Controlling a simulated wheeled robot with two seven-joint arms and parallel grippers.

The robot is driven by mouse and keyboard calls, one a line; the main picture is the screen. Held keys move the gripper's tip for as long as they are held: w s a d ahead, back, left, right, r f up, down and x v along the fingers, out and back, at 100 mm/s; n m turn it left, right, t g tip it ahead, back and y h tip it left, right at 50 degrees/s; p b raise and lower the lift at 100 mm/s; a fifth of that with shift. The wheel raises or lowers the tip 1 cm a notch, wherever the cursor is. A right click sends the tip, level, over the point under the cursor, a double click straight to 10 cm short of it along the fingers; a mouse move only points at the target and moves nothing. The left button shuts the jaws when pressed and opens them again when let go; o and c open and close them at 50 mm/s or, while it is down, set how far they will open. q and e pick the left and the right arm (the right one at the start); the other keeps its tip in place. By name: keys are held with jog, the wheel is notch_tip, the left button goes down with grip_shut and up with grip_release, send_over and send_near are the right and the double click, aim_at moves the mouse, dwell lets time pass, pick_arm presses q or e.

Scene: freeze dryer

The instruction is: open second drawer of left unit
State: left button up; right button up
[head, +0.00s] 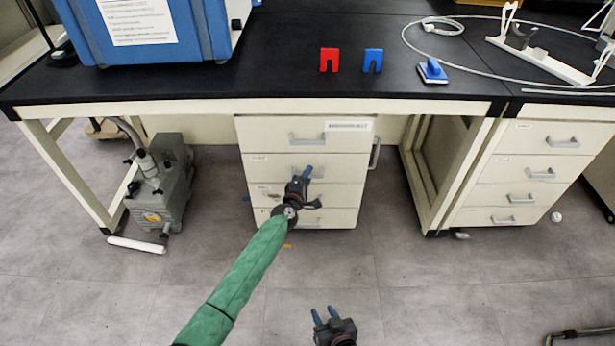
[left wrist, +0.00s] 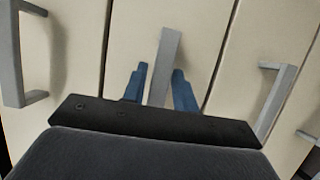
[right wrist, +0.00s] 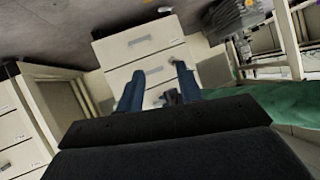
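The left unit (head: 258,140) is a cream cabinet under the bench, with its stacked drawers shut in the head view. My left gripper (head: 306,172) is in front of the second drawer (head: 262,165) and hides part of its grey handle. In the left wrist view this handle (left wrist: 167,55) lies between the two blue fingers of my left gripper (left wrist: 160,80). The fingers stand apart on either side, with a small gap visible; I cannot tell whether either touches. My right gripper (head: 322,315) is low in front of the cabinet, open and empty; it also shows in the right wrist view (right wrist: 158,85).
The top drawer's handle (head: 307,138) is just above. A second drawer unit (head: 530,170) stands at the right. A grey pump (head: 165,180) stands on the floor at the left.

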pick_arm(q)
grip_shut()
